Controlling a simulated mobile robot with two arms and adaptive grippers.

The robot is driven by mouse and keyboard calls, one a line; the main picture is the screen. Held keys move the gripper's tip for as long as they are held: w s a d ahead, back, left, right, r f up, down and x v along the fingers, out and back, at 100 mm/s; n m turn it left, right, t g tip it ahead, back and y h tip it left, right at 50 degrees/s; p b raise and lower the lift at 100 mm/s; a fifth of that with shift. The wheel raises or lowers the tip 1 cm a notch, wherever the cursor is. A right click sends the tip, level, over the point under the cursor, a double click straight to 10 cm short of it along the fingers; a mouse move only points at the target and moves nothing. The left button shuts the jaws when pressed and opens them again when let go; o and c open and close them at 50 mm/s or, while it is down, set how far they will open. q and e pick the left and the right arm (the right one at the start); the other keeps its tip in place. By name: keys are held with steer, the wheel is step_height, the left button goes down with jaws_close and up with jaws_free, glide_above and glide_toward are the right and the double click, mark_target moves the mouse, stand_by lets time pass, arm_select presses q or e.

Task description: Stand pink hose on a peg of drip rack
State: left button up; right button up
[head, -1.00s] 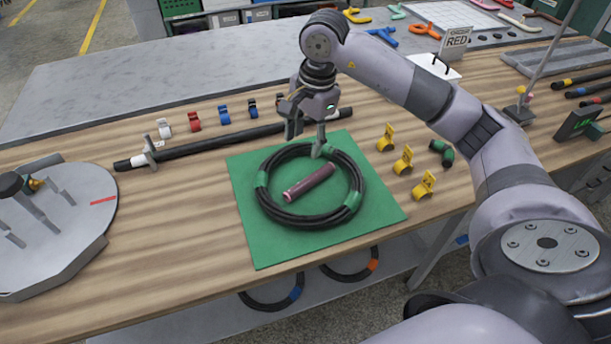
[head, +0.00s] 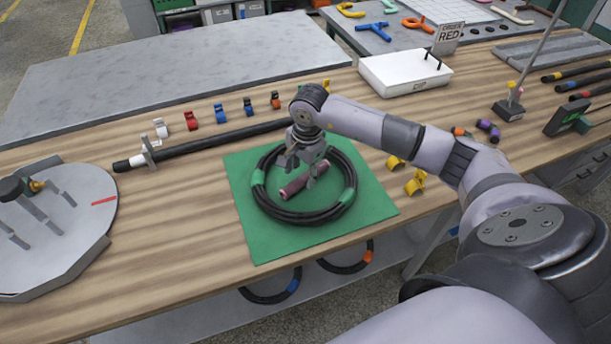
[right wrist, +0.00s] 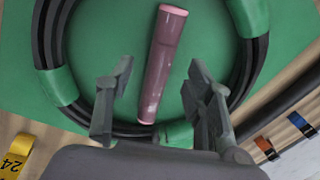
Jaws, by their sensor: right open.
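The pink hose (head: 303,181) is a short, dull pink tube lying on a green mat, inside a coil of black hose. My right gripper (head: 301,172) is low over the pink hose. In the right wrist view, its two open fingers (right wrist: 160,70) stand apart on either side of the pink hose (right wrist: 163,62), without visibly closing on it. The hose's lighter pink end points away from the gripper. A white box with a partly readable label and dark upright pegs, which looks like the drip rack (head: 392,80), stands at the back of the bench. My left gripper is not in view.
The black coil (head: 275,213) with green bands surrounds the pink hose on the green mat (head: 255,245). A long black hose (head: 220,141) lies behind. Coloured clips and yellow tags (head: 416,183) stand nearby. A round grey plate (head: 85,205) is at left.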

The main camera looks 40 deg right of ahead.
mark_target(300, 179)
steer(key=f, duration=0.3)
steer(key=shift+w+f, duration=0.15)
steer(key=shift+w, duration=0.1)
steer(key=shift+c, duration=0.2)
jaws_close()
